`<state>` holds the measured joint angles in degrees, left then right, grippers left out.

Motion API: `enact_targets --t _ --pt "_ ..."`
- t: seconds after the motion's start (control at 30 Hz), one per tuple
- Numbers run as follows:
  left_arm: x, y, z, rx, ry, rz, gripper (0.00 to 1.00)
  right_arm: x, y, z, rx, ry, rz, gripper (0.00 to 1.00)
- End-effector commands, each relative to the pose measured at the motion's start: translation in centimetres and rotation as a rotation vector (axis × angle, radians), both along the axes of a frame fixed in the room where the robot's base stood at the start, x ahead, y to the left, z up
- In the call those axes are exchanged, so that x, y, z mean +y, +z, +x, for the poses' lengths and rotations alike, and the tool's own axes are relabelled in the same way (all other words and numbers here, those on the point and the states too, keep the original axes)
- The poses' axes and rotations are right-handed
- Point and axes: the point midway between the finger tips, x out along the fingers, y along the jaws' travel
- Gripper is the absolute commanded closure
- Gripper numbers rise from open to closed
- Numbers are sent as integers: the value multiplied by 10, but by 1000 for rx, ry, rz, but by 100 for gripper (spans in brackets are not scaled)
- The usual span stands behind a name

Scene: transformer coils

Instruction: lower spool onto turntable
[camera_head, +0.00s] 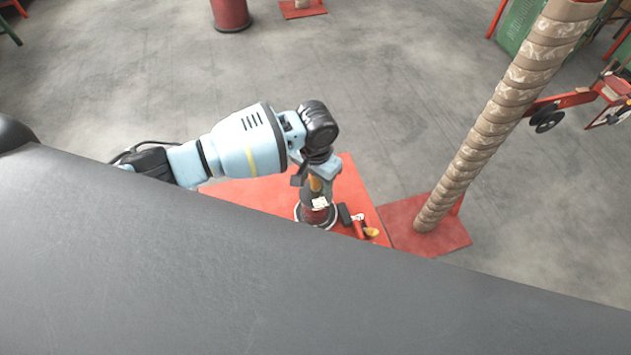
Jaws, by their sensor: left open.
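My left arm comes in from the left, and its gripper (314,180) points down, seen from above. It is open, with its fingers around or just over an orange-brown upright part (315,184). Directly below is a dark red cylinder with a white label (318,204), which looks like the spool. It appears upright on a round, pale-rimmed base (302,217), perhaps the turntable. Whether the spool touches this base, or a finger touches the spool, I cannot tell. My right gripper is not in view.
A red plate (352,178) lies under the round base. A small red and black tool with an orange end (360,226) lies right of it. A tall wrapped column (480,140) stands on another red plate (435,232) to the right.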

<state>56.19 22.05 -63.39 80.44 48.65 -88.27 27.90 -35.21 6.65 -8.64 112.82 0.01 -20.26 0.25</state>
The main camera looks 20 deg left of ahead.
Motion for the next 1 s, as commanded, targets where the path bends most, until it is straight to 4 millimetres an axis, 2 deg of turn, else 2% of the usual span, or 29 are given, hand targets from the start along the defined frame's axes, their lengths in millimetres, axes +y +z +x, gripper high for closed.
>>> enact_targets --t 0.03,0.2,0.4,1.0 --pt "0 13 2 -9 -1 -2 47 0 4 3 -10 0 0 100" --pt "0 41 2 -9 -1 -2 47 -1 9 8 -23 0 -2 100" --pt "0 60 1 -7 0 -2 47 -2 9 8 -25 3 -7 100" --pt "0 63 1 -4 0 -1 47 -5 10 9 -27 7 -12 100"
